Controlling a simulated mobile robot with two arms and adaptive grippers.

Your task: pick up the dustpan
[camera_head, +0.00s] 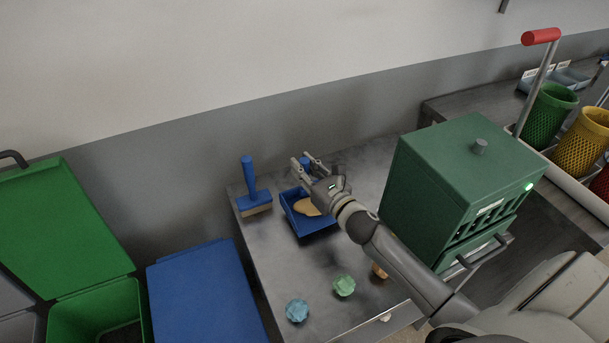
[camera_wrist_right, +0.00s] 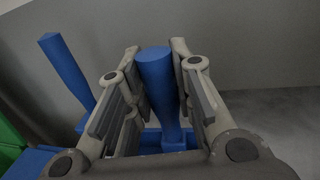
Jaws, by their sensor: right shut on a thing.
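The blue dustpan (camera_head: 309,224) is on the metal table with a tan piece (camera_head: 307,207) lying in its pan. My right gripper (camera_head: 308,164) is at the back of the dustpan, shut on its handle. In the right wrist view the upright blue handle (camera_wrist_right: 156,85) stands between the two fingers of my right gripper (camera_wrist_right: 150,75). From these views I cannot tell whether the pan touches the table. My left gripper is not in view.
A blue hand brush (camera_head: 250,178) stands left of the dustpan. A green machine (camera_head: 438,185) with a lever stands on the right. Crumpled blue (camera_head: 297,310) and green (camera_head: 344,286) pieces lie at the front. Green (camera_head: 60,225) and blue bins (camera_head: 205,295) stand left.

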